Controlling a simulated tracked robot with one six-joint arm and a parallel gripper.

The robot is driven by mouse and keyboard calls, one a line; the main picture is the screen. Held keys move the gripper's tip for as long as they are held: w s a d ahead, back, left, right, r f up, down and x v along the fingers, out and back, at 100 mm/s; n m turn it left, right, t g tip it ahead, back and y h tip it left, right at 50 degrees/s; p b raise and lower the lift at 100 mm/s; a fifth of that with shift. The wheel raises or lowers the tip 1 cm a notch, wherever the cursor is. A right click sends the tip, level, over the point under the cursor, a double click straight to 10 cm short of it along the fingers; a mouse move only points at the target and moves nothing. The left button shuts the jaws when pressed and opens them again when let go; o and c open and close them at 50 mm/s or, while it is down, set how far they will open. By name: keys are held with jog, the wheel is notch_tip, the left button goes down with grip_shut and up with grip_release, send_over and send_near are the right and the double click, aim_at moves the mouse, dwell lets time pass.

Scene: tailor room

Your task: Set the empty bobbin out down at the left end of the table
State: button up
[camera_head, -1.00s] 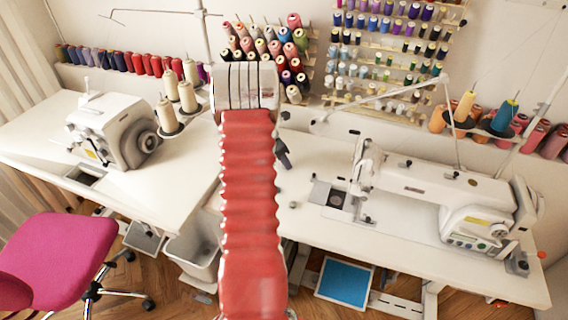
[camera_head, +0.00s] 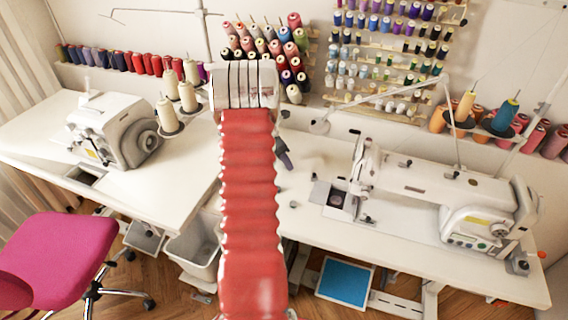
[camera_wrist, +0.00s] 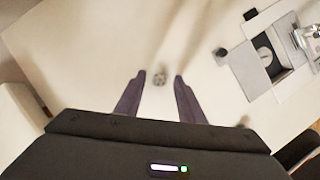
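A small greyish bobbin (camera_wrist: 160,76) lies on the white table top (camera_wrist: 110,50) in the wrist view. It sits between and just beyond the two dark fingertips of my gripper (camera_wrist: 159,77), with a gap on either side. My gripper is open and holds nothing. In the head view my gripper (camera_head: 283,155) is mostly hidden behind my red arm, with only its dark end showing over the right table (camera_head: 400,240). I cannot make out the bobbin in the head view.
A white sewing machine (camera_head: 430,185) stands on the right table; its plate (camera_wrist: 262,55) is right of my gripper. An overlocker (camera_head: 112,130) and cone threads (camera_head: 180,92) are on the left table (camera_head: 150,190). Thread racks line the wall. A pink chair (camera_head: 60,255) stands front left.

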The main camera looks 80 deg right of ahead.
jog(key=v, duration=1.1)
jog(key=shift+r, duration=0.25)
jog(key=shift+w+a, duration=0.1)
jog(key=w+a+r+m+t, duration=0.1)
jog(key=w+a+r+t, duration=0.1)
jog(key=w+a+r, duration=0.6)
jog(key=w+a+r+m+t, duration=0.15)
jog(key=w+a, duration=0.35)
jog(key=a, duration=0.7)
jog(key=w+a+r+m+t, duration=0.1)
jog(key=w+a+r+m, duration=0.1)
jog(key=w+a+r, duration=0.65)
jog(key=s+a+m+t+y, duration=0.1)
jog(key=s+a, duration=0.2)
jog(key=a, duration=0.8)
jog(key=s+a+m+t+y, duration=0.1)
jog(key=s+a+m+t, duration=0.1)
jog(key=a, duration=0.9)
jog(key=s+a+m+t+y, duration=0.1)
jog(key=s+a, duration=0.4)
jog(key=a, duration=0.6)
jog(key=shift+a, duration=0.4)
